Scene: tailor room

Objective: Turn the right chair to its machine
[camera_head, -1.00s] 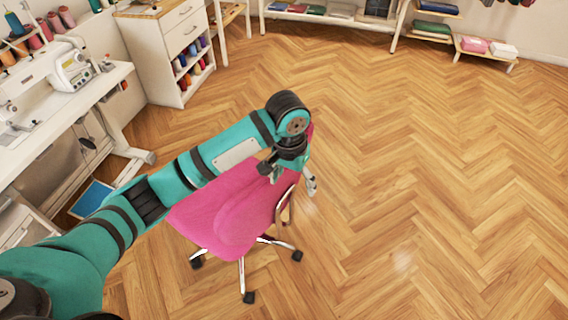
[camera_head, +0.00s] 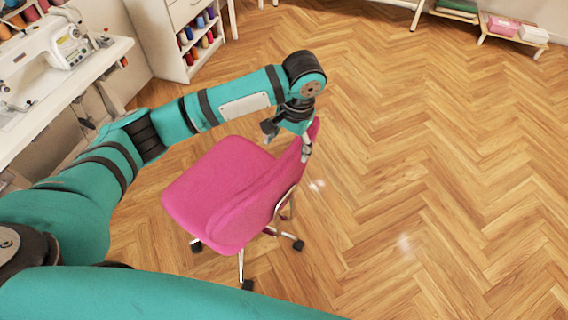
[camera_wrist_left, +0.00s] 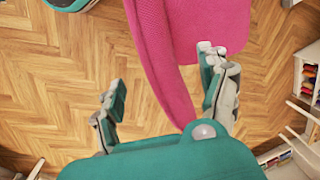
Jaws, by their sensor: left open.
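The pink chair (camera_head: 215,185) stands on the wood floor on a wheeled base. Its seat points left in the head view and its backrest (camera_head: 250,215) is on the right. My left gripper (camera_head: 288,141) is open at the top of the backrest, with one finger on each side. In the left wrist view, the backrest (camera_wrist_left: 155,55) reaches between the open fingers of my left gripper (camera_wrist_left: 165,88); I cannot tell whether they touch it. A white sewing machine (camera_head: 65,48) is on a white table (camera_head: 95,68) at the upper left. My right gripper is out of view.
A white cabinet with thread spools (camera_head: 160,40) stands behind the table's far end. A low shelf with pink and white folded items (camera_head: 510,30) is at the far right. The floor right of the chair is clear.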

